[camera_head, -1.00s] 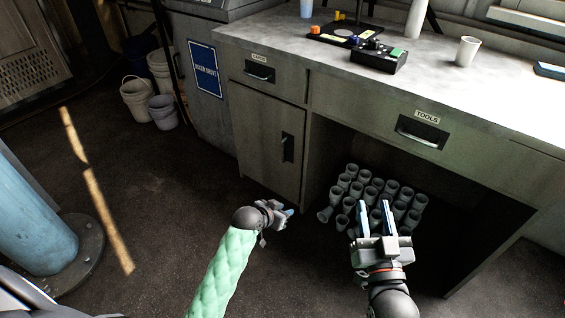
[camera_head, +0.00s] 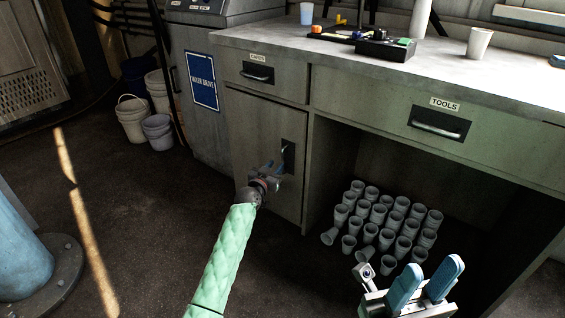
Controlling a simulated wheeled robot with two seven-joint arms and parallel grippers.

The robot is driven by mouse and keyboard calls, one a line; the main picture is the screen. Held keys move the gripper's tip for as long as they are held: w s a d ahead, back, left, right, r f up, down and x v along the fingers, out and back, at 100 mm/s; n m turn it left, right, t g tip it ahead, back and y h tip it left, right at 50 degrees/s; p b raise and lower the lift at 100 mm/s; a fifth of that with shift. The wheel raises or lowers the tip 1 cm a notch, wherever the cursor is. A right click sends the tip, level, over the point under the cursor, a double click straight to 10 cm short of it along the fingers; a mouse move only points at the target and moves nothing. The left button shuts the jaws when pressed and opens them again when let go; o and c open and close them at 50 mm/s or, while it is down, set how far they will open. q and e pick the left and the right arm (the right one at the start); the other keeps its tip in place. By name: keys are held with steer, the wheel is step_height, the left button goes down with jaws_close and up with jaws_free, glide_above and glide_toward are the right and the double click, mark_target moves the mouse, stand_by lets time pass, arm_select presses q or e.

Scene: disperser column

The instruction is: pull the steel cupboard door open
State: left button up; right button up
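The steel cupboard door (camera_head: 255,136) is the grey panel under the "CARDS" drawer, at the left of the desk. It looks closed. Its dark recessed handle (camera_head: 288,153) is near the door's right edge. My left gripper (camera_head: 279,172) is at the door front, at the lower part of the handle. It is small and dark here, and I cannot tell whether its fingers touch the handle or are shut. My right gripper (camera_head: 424,284) is at the lower right, in front of the open space under the desk. Its two blue-padded fingers are apart, with nothing between them.
Several grey cups (camera_head: 385,222) stand on the floor under the desk, one lying tipped. The "TOOLS" drawer (camera_head: 438,123) is shut. Buckets (camera_head: 133,120) stand at the left, and a blue column (camera_head: 22,250) at the lower left. Floor before the door is clear.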

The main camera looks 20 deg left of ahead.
mark_target(282, 159)
arm_select(q)
steer(key=w, duration=0.1)
steer(key=w+b, duration=0.1)
steer(key=w, duration=0.2)
steer(key=shift+w+d+f, duration=0.1)
steer(key=shift+w+d, duration=0.2)
steer(key=shift+d, duration=0.1)
steer(key=shift+w+d+b, duration=0.15)
steer(key=shift+w+b, duration=0.25)
steer(key=shift+w, duration=0.6)
jaws_close()
